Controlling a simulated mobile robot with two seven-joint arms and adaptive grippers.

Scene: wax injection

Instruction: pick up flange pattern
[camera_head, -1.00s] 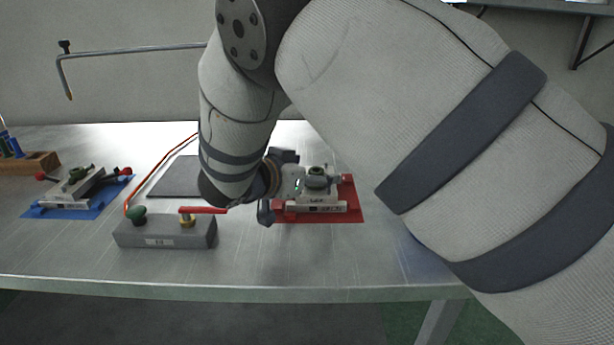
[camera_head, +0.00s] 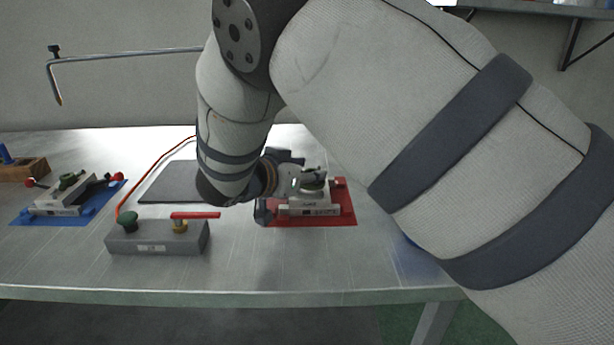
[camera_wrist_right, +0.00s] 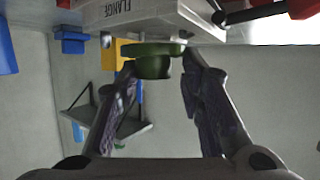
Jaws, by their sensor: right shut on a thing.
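The green flange pattern (camera_wrist_right: 153,66) is a round disc with a narrower hub, between the fingertips of my right gripper (camera_wrist_right: 158,68) in the right wrist view. The gripper is shut on it. The pattern is right against the grey mould block (camera_wrist_right: 120,8) marked FLANGE; I cannot tell whether they touch. In the head view the pattern (camera_head: 312,178) shows small at the top of the block (camera_head: 308,209), which sits on a red mat (camera_head: 343,212). My right gripper (camera_head: 300,182) reaches in there from the left, partly hidden by my wrist. My left gripper is out of view.
A grey box with a green knob and red lever (camera_head: 157,239) stands in front. A dark plate (camera_head: 165,183) lies behind it. Another mould (camera_head: 62,195) lies on a blue mat (camera_head: 25,217) at left, near a wooden block (camera_head: 25,171). The table's front right is clear.

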